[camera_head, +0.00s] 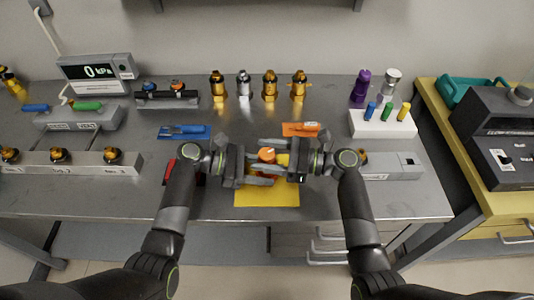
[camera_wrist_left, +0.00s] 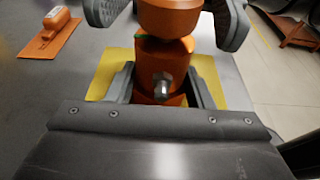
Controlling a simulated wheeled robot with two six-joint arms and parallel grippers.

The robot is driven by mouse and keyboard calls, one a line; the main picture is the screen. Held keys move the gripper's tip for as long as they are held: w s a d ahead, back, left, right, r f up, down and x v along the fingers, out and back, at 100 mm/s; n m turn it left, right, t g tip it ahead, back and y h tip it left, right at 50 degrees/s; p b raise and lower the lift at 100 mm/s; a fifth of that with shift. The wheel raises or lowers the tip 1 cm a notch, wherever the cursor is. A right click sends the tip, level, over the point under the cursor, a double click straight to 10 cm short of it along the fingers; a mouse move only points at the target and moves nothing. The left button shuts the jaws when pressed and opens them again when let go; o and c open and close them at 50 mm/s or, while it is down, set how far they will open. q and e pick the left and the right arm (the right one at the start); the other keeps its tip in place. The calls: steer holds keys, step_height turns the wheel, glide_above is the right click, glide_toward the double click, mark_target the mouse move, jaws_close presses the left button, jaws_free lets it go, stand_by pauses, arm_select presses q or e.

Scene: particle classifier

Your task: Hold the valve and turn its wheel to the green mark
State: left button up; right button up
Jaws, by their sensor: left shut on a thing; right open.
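The orange valve (camera_head: 267,155) stands upright over a yellow mat (camera_head: 267,197), between my two grippers. My left gripper (camera_head: 262,172) is shut on its lower body, which shows in the left wrist view (camera_wrist_left: 152,62) with a metal stub facing the camera. My right gripper (camera_head: 272,152) is open, its fingers on either side of the orange top part (camera_wrist_left: 168,18), apparently the wheel. A small bit of green (camera_wrist_left: 188,43) shows just under that top part. The fingers hide much of the valve in the head view.
A blue trowel-like tool (camera_head: 184,131) and an orange one (camera_head: 300,129) lie behind the grippers. Several brass and silver fittings (camera_head: 269,86) stand at the back. A white block (camera_head: 382,124) with coloured pegs is at right.

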steer(key=c, duration=1)
steer(key=shift+o, duration=0.2)
steer(key=shift+g, duration=0.3)
steer(key=n+g, duration=0.4)
steer(key=g, duration=0.2)
steer(key=shift+w, duration=0.1)
steer(key=shift+f+n+g+h, duration=0.1)
steer(key=shift+n+g+h, duration=0.55)
steer(key=shift+n+g, duration=0.6)
steer(key=shift+n+g+h, duration=0.65)
steer(key=shift+n+g, duration=0.1)
steer(key=shift+g, duration=0.9)
steer(key=shift+n+g, duration=0.4)
steer(key=o, duration=1)
steer(key=shift+h, duration=0.3)
steer(key=shift+c, duration=0.2)
